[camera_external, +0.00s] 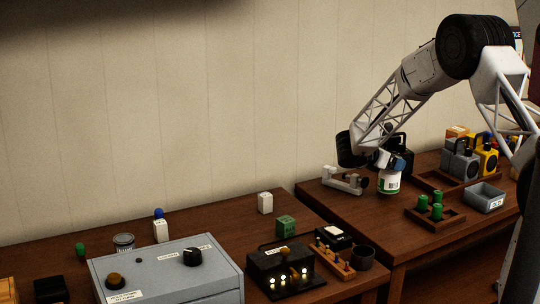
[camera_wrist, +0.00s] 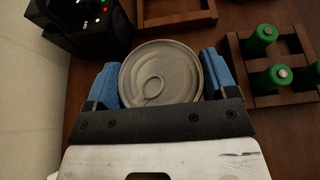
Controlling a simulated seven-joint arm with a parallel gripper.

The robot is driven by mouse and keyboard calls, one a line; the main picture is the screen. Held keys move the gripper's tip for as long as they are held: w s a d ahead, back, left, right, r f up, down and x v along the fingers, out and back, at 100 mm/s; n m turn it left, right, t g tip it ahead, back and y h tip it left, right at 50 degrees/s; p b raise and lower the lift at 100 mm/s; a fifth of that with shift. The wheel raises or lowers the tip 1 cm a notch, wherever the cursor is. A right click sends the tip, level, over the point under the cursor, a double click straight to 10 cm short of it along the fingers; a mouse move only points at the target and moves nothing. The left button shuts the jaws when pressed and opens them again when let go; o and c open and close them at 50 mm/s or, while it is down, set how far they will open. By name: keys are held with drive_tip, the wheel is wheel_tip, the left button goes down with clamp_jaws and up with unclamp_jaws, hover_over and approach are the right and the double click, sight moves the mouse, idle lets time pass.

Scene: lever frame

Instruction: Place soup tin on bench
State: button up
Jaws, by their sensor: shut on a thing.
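The soup tin (camera_external: 389,182) is white with a green band and shows upright over the right wooden table (camera_external: 437,227) in the external view. My gripper (camera_external: 388,160) holds it from above. In the wrist view the tin's metal lid with its pull ring (camera_wrist: 160,72) sits between my two blue fingers, which are shut on its sides. I cannot tell whether the tin's base touches the table. A second wooden table (camera_external: 200,235) stands at the left. Which surface is the bench is not marked.
Beside the tin are a white bracket-like object (camera_external: 343,180) and a wooden rack with green cylinders (camera_external: 436,218). A grey bin (camera_external: 484,198) stands farther right. The left table holds a grey control box (camera_external: 168,272), a black lit box (camera_external: 279,270), small blocks and a grey tin (camera_external: 123,243).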

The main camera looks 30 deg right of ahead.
drive_tip(key=shift+f, duration=1.35)
drive_tip(key=shift+f, duration=0.15)
drive_tip(key=o, duration=1.1)
drive_tip(key=shift+o, duration=0.2)
drive_tip(key=shift+a, duration=0.1)
drive_tip(key=v, duration=1.2)
